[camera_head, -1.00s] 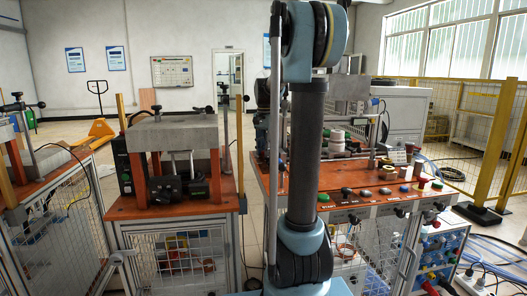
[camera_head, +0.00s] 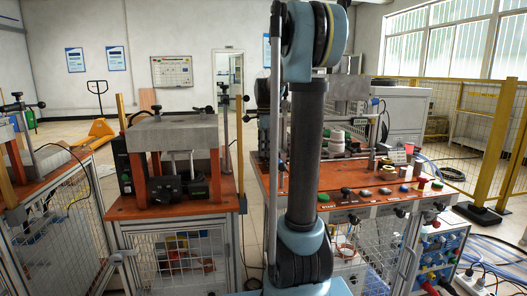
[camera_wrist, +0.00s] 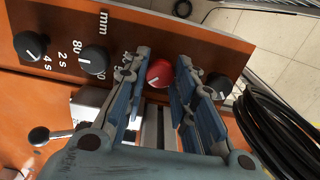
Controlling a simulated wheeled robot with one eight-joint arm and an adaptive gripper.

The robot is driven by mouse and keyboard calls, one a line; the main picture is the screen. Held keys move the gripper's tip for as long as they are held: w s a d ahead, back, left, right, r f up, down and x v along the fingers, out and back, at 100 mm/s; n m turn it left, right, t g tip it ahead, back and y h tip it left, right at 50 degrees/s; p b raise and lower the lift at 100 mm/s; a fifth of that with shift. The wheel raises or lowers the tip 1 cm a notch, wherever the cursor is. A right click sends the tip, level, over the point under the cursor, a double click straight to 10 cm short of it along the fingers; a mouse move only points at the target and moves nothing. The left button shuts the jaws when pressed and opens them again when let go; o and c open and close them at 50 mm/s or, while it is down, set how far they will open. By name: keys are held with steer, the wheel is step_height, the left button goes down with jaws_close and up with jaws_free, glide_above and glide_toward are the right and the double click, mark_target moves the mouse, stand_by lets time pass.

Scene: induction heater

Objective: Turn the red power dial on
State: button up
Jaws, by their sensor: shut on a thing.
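The red power dial (camera_wrist: 158,73) shows in the wrist view, a round red knob with a white mark, on the dark panel beyond my fingers. My gripper (camera_wrist: 160,68) has its blue-padded fingers on either side of the dial and is shut on it. The exact contact at the knob's edges is hard to see. In the head view my arm stands in front of the bench, and I cannot make out the gripper or the red dial clearly there.
Black dials (camera_wrist: 93,59) sit left of the red one, and another black dial (camera_wrist: 219,87) sits close on its right. A coil of black cable (camera_wrist: 275,125) lies at the right. In the head view, the orange-topped bench (camera_head: 290,200) carries several buttons.

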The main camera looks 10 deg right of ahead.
steer(key=shift+w, duration=0.15)
stand_by(0.4)
steer(key=o, duration=0.8)
steer(key=shift+r, duration=0.15)
steer(key=shift+r, duration=3.85)
